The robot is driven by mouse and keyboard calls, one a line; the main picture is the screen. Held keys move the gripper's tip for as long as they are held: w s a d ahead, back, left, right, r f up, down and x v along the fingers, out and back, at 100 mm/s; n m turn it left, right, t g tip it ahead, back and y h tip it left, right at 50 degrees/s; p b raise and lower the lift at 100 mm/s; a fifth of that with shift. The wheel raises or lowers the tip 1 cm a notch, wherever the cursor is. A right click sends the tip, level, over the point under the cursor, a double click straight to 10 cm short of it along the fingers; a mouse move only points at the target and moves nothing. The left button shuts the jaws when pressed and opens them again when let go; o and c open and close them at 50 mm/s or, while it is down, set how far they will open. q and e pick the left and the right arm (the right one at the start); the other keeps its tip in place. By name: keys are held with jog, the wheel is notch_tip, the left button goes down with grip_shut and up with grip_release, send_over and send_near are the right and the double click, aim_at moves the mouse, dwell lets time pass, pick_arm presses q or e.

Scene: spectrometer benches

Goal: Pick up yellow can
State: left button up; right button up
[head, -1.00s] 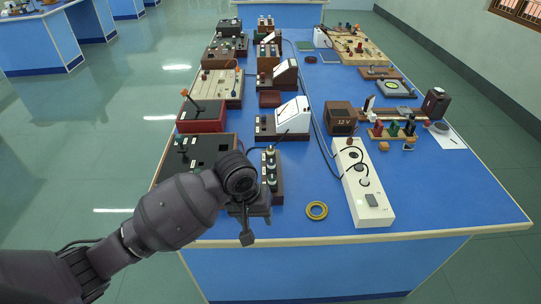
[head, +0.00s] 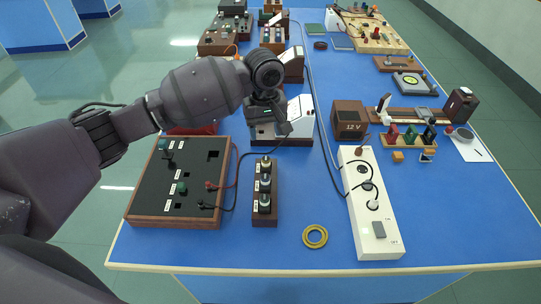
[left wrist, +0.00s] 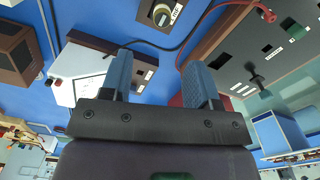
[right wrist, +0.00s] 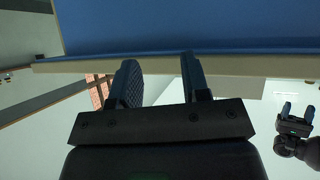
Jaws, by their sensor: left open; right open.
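I make out no yellow can in these views. The one plainly yellow thing is a flat ring, like a tape roll (head: 315,237), lying on the blue table near its front edge. My left gripper (head: 283,128) is over the table, in front of a white sloped meter (head: 300,114), and well behind and left of the ring. In the left wrist view its two fingers (left wrist: 160,82) are apart with nothing between them. My right gripper (right wrist: 162,80) is open and empty below the edge of a blue-topped table; it is not in the head view.
A white power strip (head: 372,215) stands right of the ring. A dark three-knob block (head: 265,205) and a black panel box (head: 150,195) stand to its left. Cables run across the table. The front right of the blue table (head: 460,220) is clear.

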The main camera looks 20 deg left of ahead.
pick_arm(q)
send_over(266, 158)
notch_tip(266, 158, down, 5)
jog(key=shift+a+b, duration=0.15)
jog(key=shift+b, duration=0.3)
jog(key=shift+f, duration=0.7)
notch_tip(266, 158, down, 4)
jog(key=shift+r+b, duration=0.25)
jog(key=shift+b, duration=0.3)
jog(key=shift+f, duration=0.35)
jog(key=c, duration=1)
pick_arm(e)
jog(key=s+f, duration=0.2)
jog(key=f, duration=0.1)
